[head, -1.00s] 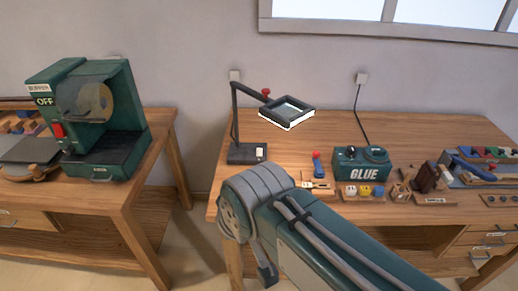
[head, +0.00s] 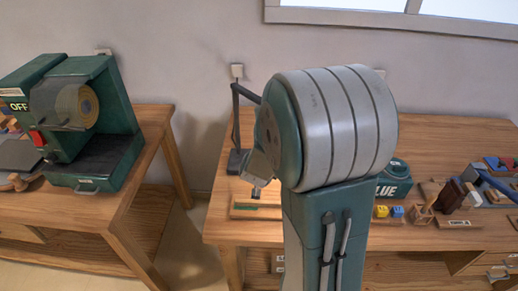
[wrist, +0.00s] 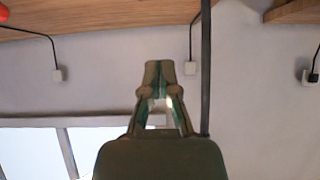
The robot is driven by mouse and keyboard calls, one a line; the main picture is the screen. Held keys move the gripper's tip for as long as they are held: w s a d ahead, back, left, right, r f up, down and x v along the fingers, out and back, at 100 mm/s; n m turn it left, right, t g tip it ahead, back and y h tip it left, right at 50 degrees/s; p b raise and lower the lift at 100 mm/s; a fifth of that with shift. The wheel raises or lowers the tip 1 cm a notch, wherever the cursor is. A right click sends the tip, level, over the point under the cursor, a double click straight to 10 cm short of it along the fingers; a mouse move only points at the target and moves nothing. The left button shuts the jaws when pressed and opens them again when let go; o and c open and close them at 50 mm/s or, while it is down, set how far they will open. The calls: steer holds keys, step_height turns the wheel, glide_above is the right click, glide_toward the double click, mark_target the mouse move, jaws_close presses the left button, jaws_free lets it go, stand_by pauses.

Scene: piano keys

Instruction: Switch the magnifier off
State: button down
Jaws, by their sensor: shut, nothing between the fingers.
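The magnifier is a dark desk lamp on the right-hand table. Its post (head: 236,122) and part of its base (head: 236,160) show in the head view. My arm covers its head and the rest of its base, including the switch area. A dark upright bar, likely the same post (wrist: 206,70), stands just right of my gripper in the wrist view. My gripper (wrist: 158,66) is shut and empty in that view, in front of the wall. In the head view the end of my arm hangs near the right side of the base; whether it touches anything cannot be told.
A green machine (head: 85,120) marked OFF stands on the left table, across a gap. The green glue box (head: 396,180) is partly behind my arm. Coloured blocks, a wooden holder (head: 424,208) and tools stand at right. The back right tabletop (head: 460,140) is clear.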

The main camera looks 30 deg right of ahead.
steer(key=shift+d+f, duration=0.2)
steer(key=shift+d, duration=0.3)
steer(key=shift+a, duration=0.1)
steer(key=x, duration=0.9)
steer(key=shift+w+d+f, duration=0.15)
steer(key=shift+d, duration=0.15)
steer(key=f, duration=0.3)
steer(key=shift+w+d, duration=0.15)
steer(key=shift+w, duration=0.25)
steer(key=shift+d+f, duration=0.15)
steer(key=shift+f, duration=0.4)
